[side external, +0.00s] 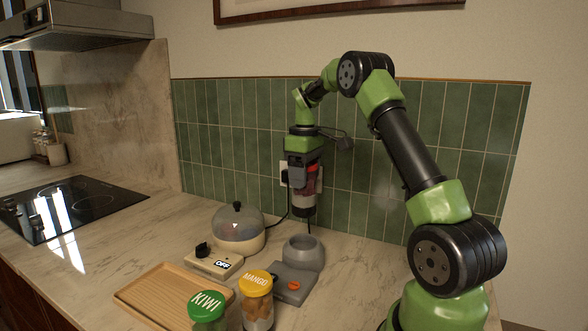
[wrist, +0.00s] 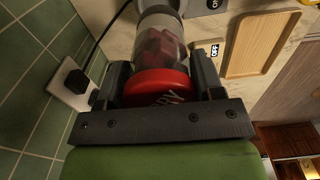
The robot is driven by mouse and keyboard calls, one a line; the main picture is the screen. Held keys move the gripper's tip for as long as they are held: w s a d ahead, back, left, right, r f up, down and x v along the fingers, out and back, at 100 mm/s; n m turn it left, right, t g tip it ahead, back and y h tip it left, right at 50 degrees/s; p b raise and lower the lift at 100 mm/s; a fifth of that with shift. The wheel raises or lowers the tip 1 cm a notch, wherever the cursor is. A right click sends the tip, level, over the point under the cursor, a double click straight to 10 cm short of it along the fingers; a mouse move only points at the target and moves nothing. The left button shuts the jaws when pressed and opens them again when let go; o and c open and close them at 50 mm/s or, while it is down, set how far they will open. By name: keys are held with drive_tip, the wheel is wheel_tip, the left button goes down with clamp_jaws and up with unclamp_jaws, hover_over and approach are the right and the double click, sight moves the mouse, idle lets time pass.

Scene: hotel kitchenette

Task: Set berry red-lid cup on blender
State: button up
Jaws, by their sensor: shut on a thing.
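The berry cup (side external: 301,193) hangs roughly upright below my gripper (side external: 304,168), with a dark bottom end. In the wrist view its red lid (wrist: 160,88) sits between the two fingers of my gripper (wrist: 162,82), and red chunks show through the clear cup body (wrist: 158,48). The gripper is shut on the cup at the lid. The grey blender base (side external: 296,278) stands on the counter with a round, empty-looking collar (side external: 304,244) and an orange knob. In the side view the cup appears above the collar, apart from it; its exact depth is hard to tell.
A kiwi cup with green lid (side external: 207,308) and a mango cup with yellow lid (side external: 256,300) stand at the front. A wooden tray (side external: 150,292) lies left of them. A domed cooker (side external: 237,232) marked OFF is left of the blender. A wall socket (wrist: 72,85) is close by.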

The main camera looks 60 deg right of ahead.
sight(304, 213)
drive_tip(key=shift+f, duration=4.25)
drive_tip(key=shift+f, duration=0.65)
drive_tip(key=o, duration=0.9)
drive_tip(key=shift+c, duration=0.2)
wheel_tip(304, 213, up, 11)
